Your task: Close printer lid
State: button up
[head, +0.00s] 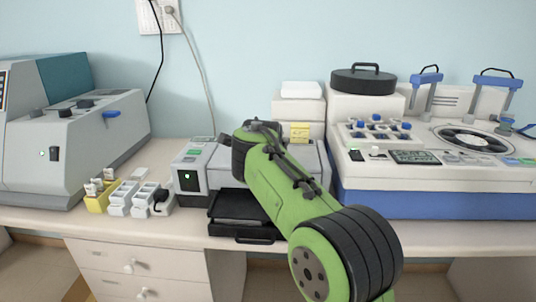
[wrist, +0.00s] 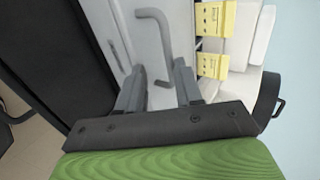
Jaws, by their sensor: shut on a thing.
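The grey printer (head: 190,182) stands on the bench in the middle of the head view, with a small green light on its front. My green arm crosses in front and hides much of it, and my gripper's fingertips are hidden there. In the wrist view my gripper (wrist: 157,72) has its two grey fingers on either side of a bent grey handle (wrist: 166,42), shut on it. The handle is on a light grey panel, which looks like the printer lid (wrist: 120,22). I cannot tell the lid's exact angle.
A black tray (head: 238,205) sticks out at the printer's front. White and yellow racks (head: 121,198) stand to its left. A large white and blue machine (head: 440,206) is close on the right. White boxes (head: 301,106) with a yellow note (head: 299,132) stand behind.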

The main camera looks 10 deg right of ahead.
jog(key=shift+s+f, duration=0.2)
jog(key=shift+f, duration=0.55)
jog(key=r+p+v, duration=0.1)
jog(key=p+v, duration=0.2)
jog(key=v, duration=1.3)
jog(key=shift+w, duration=0.2)
jog(key=shift+d+r, duration=0.1)
